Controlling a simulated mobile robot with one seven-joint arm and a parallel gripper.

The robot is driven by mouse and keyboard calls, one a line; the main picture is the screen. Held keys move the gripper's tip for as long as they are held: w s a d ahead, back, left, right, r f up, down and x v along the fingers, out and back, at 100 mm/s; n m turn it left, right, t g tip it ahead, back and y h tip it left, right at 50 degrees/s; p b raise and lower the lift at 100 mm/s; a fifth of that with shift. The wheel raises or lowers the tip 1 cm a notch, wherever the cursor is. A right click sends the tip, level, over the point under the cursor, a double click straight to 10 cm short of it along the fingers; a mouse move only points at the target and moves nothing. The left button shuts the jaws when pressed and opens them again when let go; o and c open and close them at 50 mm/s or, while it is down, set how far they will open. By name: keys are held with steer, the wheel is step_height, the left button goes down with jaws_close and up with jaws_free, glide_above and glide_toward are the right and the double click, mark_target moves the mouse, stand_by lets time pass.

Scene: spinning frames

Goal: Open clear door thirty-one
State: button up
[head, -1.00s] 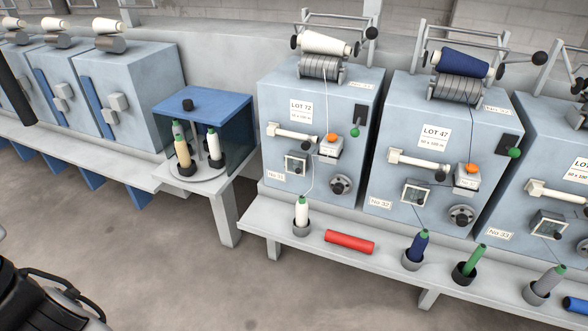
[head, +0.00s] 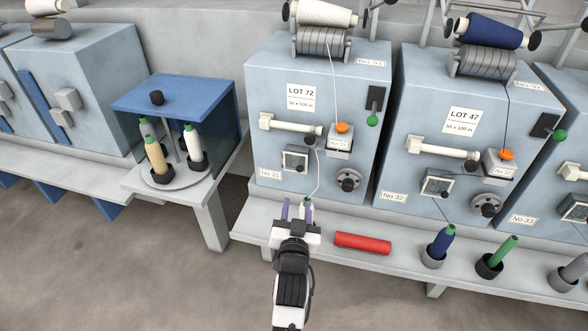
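The clear door of unit No. 31 (head: 295,159) is a small square pane in a pale frame, low on the front of the blue-grey LOT 72 machine (head: 262,112). It looks closed against its housing, though the small size makes this hard to judge. My gripper (head: 297,208) is in front of and below the door, over the ledge. Its two fingers point up toward the machine and look apart.
A red cylinder (head: 362,243) lies on the ledge right of my gripper. A white bar handle (head: 290,127) and an orange-topped box (head: 341,139) stick out above the door; a round knob (head: 348,180) is to its right. A blue-roofed bobbin stand (head: 185,100) is at left.

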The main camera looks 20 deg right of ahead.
mark_target(299, 171)
steer(key=p+x, duration=0.2)
steer(key=x, duration=1.1)
steer(key=shift+w+r, duration=0.1)
steer(key=shift+w, duration=0.15)
jaws_close()
